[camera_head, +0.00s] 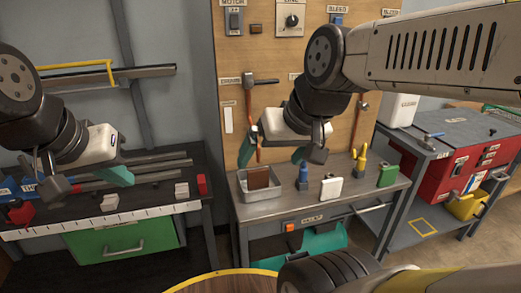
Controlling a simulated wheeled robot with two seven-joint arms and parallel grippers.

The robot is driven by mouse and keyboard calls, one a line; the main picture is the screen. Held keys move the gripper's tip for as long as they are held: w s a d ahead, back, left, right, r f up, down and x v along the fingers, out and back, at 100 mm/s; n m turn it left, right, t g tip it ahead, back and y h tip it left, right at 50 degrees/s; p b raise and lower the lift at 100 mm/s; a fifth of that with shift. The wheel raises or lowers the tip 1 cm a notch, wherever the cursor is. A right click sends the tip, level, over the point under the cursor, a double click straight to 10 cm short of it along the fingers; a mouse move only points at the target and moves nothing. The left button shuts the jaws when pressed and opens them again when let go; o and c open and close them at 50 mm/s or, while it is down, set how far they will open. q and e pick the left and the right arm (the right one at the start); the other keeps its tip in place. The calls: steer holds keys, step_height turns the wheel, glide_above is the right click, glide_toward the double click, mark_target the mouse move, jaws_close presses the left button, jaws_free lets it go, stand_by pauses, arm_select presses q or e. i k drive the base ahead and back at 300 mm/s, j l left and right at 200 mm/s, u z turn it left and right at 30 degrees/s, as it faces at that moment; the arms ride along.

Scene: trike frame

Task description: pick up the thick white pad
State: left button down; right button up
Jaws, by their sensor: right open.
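A thick white pad-like block (331,188) stands on the grey workbench (270,208), between a blue-handled tool and a green block. My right gripper (276,155) is open and empty. It hangs above the bench's left part, up and to the left of the white block, apart from it. My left gripper (90,180) appears open, with its teal finger to the right and its grey finger part to the left. It is over the dark left table, far from the white block. Two smaller white blocks (110,201) (181,190) lie on that table.
A metal tray (244,188) with a brown block (258,176) sits below my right gripper. A blue-handled tool (303,177), yellow pliers (359,163) and a green block (388,175) stand on the bench. A red tool chest (460,165) is at the right.

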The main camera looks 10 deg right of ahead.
mark_target(330, 189)
steer(key=z, duration=1.3)
steer(key=i+l+u, duration=0.15)
steer(key=u, duration=0.2)
steer(key=i+l+u, duration=0.2)
steer(key=u, duration=0.15)
